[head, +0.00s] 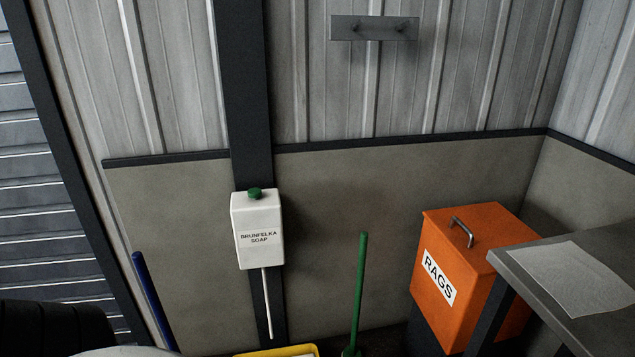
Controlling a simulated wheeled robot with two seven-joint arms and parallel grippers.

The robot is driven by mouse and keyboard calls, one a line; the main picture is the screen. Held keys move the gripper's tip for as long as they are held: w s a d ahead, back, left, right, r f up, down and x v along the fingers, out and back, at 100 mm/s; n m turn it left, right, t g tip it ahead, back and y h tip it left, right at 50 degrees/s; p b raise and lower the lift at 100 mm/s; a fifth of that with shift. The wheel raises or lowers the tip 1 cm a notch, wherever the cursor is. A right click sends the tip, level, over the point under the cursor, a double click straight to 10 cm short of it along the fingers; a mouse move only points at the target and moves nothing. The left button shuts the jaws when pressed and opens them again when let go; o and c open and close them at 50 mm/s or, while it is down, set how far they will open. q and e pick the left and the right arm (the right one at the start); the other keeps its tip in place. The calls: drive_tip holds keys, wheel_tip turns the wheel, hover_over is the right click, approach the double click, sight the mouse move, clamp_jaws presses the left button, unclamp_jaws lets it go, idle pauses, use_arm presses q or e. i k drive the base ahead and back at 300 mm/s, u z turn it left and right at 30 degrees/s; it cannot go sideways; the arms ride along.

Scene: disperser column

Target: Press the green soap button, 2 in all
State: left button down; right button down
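A white soap dispenser (258,232) labelled "BRUNFELKA SOAP" hangs on a dark wall column in the head view, left of the middle. Its green button (254,194) sits on top of it and stands up clear of the box. A thin white spout (267,303) runs down from the underside. Nothing touches the dispenser or the button. Neither of my grippers shows in the head view.
An orange RAGS bin (459,270) and a grey table (512,271) with a pale sheet stand at the right. A green pole (360,290), a blue pole (152,300) and a yellow container (276,352) are low down. Space before the dispenser looks clear.

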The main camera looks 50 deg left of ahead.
sight(254, 193)
drive_tip(key=u, duration=0.15)
drive_tip(key=i, duration=0.85)
drive_tip(key=u, duration=1.05)
drive_tip(key=i, duration=0.4)
drive_tip(key=u, duration=0.4)
